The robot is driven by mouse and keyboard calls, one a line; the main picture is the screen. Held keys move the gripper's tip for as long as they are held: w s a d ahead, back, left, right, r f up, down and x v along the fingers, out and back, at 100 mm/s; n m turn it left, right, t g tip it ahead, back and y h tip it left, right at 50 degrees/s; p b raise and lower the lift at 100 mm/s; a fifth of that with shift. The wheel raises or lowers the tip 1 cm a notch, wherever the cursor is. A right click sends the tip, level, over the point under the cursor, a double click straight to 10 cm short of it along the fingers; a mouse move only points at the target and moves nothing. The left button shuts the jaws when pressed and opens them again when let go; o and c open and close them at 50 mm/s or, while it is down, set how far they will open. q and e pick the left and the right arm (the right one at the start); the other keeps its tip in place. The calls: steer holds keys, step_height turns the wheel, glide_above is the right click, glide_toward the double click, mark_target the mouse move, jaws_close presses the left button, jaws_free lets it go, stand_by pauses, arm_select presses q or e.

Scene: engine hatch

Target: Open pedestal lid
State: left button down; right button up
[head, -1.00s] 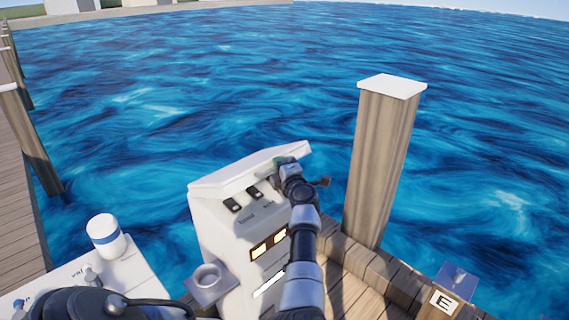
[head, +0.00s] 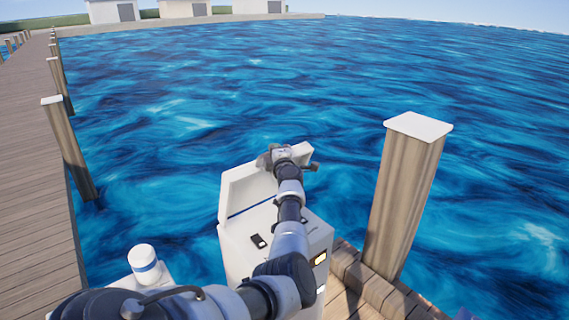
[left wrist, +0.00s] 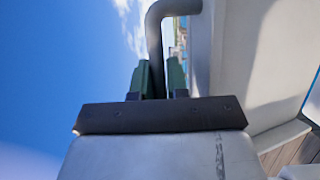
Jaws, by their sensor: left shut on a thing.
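The white pedestal (head: 250,255) stands at the dock's edge in the head view. Its lid (head: 243,192) is raised, tilted steeply up at the far side of the top panel, which shows a dark switch. My left gripper (head: 276,155) is at the lid's upper right edge, partly hidden by its own wrist. In the left wrist view, the green fingers (left wrist: 158,78) are shut on a dark bent handle (left wrist: 155,35) beside the pale lid (left wrist: 270,60). My right gripper is not in view.
A wooden post (head: 405,200) with a white cap stands right of the pedestal. A wooden walkway (head: 35,190) runs along the left. Open water lies behind.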

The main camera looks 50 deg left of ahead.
arm_select(q)
steer(key=shift+w+a+r, duration=0.1)
steer(key=shift+a+r, duration=0.2)
steer(key=shift+a, duration=0.35)
steer(key=shift+a+r, duration=0.3)
steer(key=shift+a, duration=0.3)
steer(key=c, duration=1.4)
jaws_free()
steer(key=shift+d+f, duration=0.1)
steer(key=shift+d, duration=0.45)
steer(key=p+v, duration=0.1)
steer(key=v, duration=0.9)
steer(key=shift+a+p, duration=0.15)
steer(key=shift+p, duration=0.25)
steer(key=shift+f, duration=0.1)
